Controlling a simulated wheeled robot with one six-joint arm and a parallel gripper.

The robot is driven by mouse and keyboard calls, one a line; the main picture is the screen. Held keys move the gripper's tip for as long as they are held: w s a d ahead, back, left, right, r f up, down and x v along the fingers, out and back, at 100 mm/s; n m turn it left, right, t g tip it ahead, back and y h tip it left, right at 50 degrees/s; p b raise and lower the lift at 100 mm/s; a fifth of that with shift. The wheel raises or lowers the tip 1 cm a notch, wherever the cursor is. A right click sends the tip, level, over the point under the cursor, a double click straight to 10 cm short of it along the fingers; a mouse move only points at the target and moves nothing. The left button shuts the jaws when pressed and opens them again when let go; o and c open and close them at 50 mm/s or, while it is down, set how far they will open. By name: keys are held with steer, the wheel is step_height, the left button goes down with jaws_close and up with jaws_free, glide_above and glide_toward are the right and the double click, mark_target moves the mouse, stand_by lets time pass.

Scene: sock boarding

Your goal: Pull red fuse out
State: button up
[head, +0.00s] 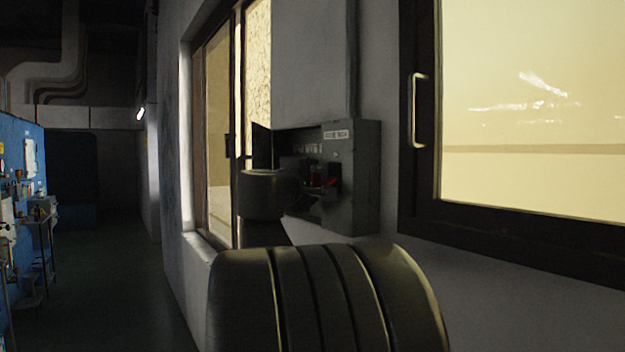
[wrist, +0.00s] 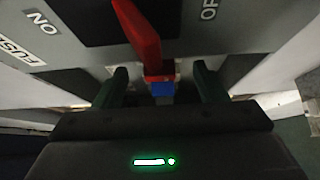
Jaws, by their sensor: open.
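In the wrist view, a long red handle (wrist: 140,32) slants across the panel between the ON and OFF labels. Below its end is a small red block (wrist: 160,70) with a blue part (wrist: 162,89) under it. I cannot tell whether handle and block are one piece, or which is the fuse. My gripper (wrist: 161,74) is open, with one dark green finger on each side of the block and visible gaps between. In the head view, red parts (head: 317,176) show inside the grey fuse box; my arm hides part of it.
The grey fuse box (head: 358,185) is fixed to the wall, its left side partly behind my arm. A dark-framed window (head: 530,100) is at right, and another (head: 219,130) at left. A blue wall or partition (head: 25,150) with shelves stands far left. The corridor floor (head: 115,270) is clear.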

steer(key=shift+w+d, duration=0.2)
steer(key=shift+w, duration=0.35)
steer(key=c, duration=1.1)
steer(key=shift+o, duration=0.2)
steer(key=shift+s+a, duration=0.1)
steer(key=shift+a, duration=0.05)
steer(key=shift+s+a+b, duration=0.2)
steer(key=shift+s+a, duration=0.4)
steer(key=shift+a, duration=0.25)
steer(key=shift+s+a+b, duration=0.2)
steer(key=shift+s+a, duration=0.35)
steer(key=shift+a, duration=0.3)
steer(key=shift+a, duration=0.1)
steer(key=s+a+b, duration=0.1)
steer(key=s+a, duration=1)
steer(key=a, duration=0.5)
steer(key=shift+a, duration=0.25)
